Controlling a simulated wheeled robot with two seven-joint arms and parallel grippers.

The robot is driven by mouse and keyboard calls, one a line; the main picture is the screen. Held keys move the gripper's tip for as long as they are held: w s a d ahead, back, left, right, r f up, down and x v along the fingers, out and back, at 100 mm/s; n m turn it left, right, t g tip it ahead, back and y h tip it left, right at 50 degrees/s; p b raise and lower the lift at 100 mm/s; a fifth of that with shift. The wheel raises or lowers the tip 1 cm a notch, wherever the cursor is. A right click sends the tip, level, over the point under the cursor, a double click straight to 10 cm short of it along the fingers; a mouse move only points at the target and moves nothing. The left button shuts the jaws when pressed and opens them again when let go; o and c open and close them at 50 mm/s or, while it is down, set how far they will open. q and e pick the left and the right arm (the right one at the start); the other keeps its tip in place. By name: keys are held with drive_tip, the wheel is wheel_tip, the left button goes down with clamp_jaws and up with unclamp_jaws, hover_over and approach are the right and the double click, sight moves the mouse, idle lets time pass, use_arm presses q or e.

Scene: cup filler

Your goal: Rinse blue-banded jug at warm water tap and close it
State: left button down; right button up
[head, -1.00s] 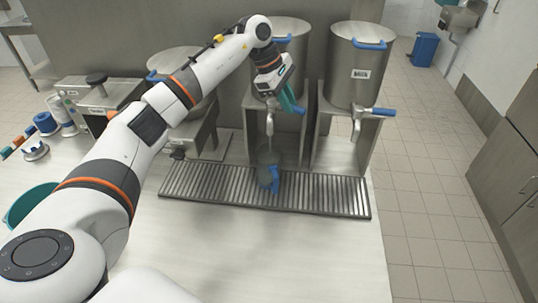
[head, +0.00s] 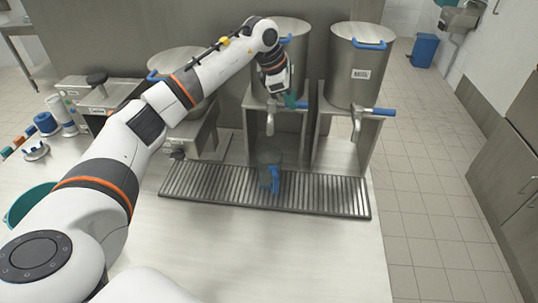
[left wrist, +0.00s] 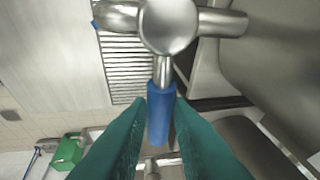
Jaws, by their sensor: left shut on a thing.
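The jug (head: 265,160), greyish and see-through with a blue handle, stands upright on the slatted drip tray, below the spout of the middle tap (head: 270,124). I cannot make out what is in it. My left gripper (head: 291,101) has teal fingers and is shut on that tap's blue lever. In the left wrist view the blue lever (left wrist: 158,115) lies between the fingers of my left gripper (left wrist: 160,104). The lever looks roughly level in the head view. The label on the middle vat is hidden by my arm. My right gripper is not in view.
A steel vat labelled milk (head: 355,85) with its own blue-levered tap stands to the right. Another vat (head: 180,62) is on the left, partly behind my arm. The drip tray (head: 335,200) is clear right of the jug. A teal bowl (head: 28,205) sits at far left.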

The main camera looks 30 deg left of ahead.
use_arm(q)
drive_tip(key=shift+a+r, duration=0.15)
drive_tip(key=c, duration=1.5)
unclamp_jaws()
drive_tip(key=shift+w, duration=0.1)
drive_tip(key=o, duration=0.3)
drive_tip(key=shift+w+f, duration=0.15)
drive_tip(key=shift+f, duration=0.05)
drive_tip(key=shift+r, duration=0.15)
drive_tip(key=s+a+b, duration=0.6)
drive_tip(key=s+a, duration=0.1)
drive_tip(key=s, duration=0.3)
drive_tip(key=shift+s+r+b, duration=0.2)
drive_tip(key=shift+r+b, duration=0.2)
